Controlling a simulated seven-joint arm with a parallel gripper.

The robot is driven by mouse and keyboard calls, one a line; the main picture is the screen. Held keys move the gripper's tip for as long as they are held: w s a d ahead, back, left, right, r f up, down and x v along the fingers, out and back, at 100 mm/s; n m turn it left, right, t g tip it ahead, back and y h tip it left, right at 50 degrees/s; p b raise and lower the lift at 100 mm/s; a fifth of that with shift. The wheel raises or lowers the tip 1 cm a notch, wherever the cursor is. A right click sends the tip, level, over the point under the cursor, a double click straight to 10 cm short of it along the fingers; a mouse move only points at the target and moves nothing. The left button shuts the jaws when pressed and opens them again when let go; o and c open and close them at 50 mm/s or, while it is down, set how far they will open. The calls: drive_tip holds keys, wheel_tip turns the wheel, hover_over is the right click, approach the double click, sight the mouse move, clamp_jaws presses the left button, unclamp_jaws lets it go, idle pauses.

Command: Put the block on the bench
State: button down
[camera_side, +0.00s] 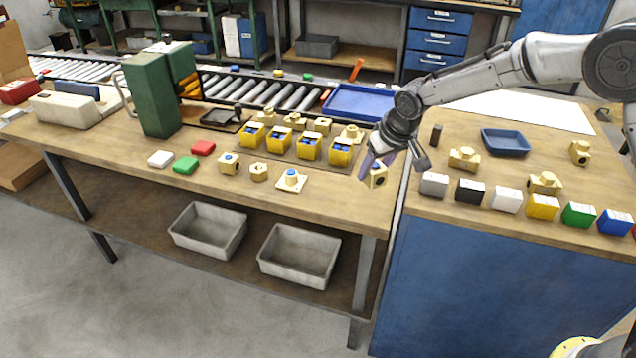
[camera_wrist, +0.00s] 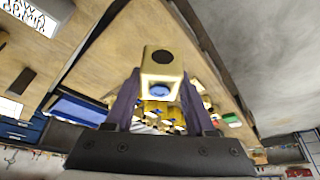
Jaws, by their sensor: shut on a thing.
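My gripper (camera_side: 376,165) is shut on a brass block (camera_side: 377,178) near the right end of the wooden bench (camera_side: 330,205). In the wrist view the block (camera_wrist: 163,60) sits between the two purple fingers of my gripper (camera_wrist: 160,100). It has a dark round hole on one face and a blue spot on another. In the side view the block shows at the bench's right edge, close to the gap beside the blue cabinet. I cannot tell whether it touches the bench top.
Several yellow bins (camera_side: 309,146) stand left of my gripper. A brass block on a pale plate (camera_side: 291,181) and a brass hex piece (camera_side: 259,172) lie near the front edge. Coloured boxes (camera_side: 543,206) line the cabinet top at right. A blue tray (camera_side: 358,102) lies behind.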

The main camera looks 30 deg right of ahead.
drive_tip(key=w+f, duration=0.2)
drive_tip(key=w, duration=0.1)
drive_tip(key=w+a+f, duration=0.1)
drive_tip(key=w+f, duration=0.2)
drive_tip(key=w, duration=0.1)
drive_tip(key=w+a+f, duration=0.1)
drive_tip(key=w+f, duration=0.1)
drive_tip(key=w, duration=0.2)
drive_tip(key=shift+w+f, duration=0.15)
drive_tip(key=shift+f, duration=0.2)
drive_tip(key=shift+x, duration=0.9)
drive_tip(key=shift+w+f, duration=0.15)
drive_tip(key=shift+f, duration=1.1)
drive_tip(key=shift+f, duration=0.15)
drive_tip(key=shift+c, duration=1.2)
unclamp_jaws()
drive_tip(key=shift+f, duration=0.2)
drive_tip(key=v, duration=1.2)
drive_tip(key=shift+r, duration=0.15)
